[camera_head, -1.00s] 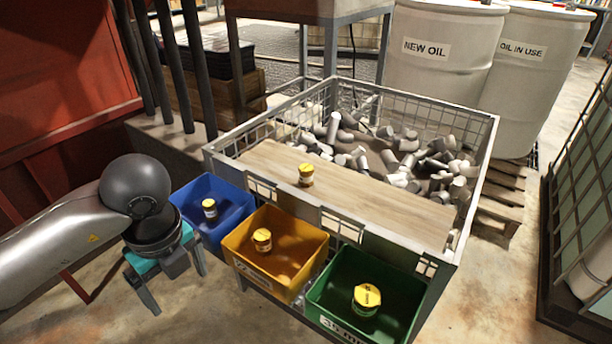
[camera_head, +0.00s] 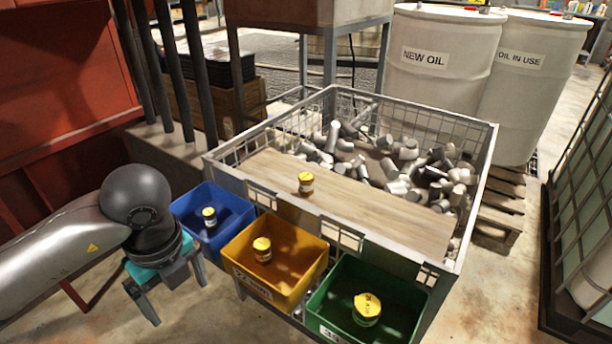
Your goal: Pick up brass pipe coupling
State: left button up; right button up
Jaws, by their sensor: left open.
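A small yellow-topped piece (camera_head: 306,183) stands upright on the wooden board (camera_head: 365,212) across the front of the wire crate. Similar yellow-topped pieces stand in the blue bin (camera_head: 190,207), the yellow bin (camera_head: 300,262) and the green bin (camera_head: 395,328). No piece is plainly a bare brass pipe coupling, and I cannot tell whether one of these is it. My left gripper (camera_head: 178,299) points down at the lower left, beside the blue and yellow bins and apart from all pieces. Its fingers are spread and empty. My right gripper is out of view.
The wire crate (camera_head: 489,180) holds many grey cylindrical parts behind the board. Two white oil drums (camera_head: 440,75) (camera_head: 530,90) stand behind it. A red structure (camera_head: 60,90) is at left, a caged container (camera_head: 590,220) at right.

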aim_at(306, 180)
jog(key=i+z, duration=0.45)
jog(key=z, duration=0.2)
jog(key=i+j+z, duration=0.15)
jog(key=z, duration=0.2)
jog(key=i, duration=0.05)
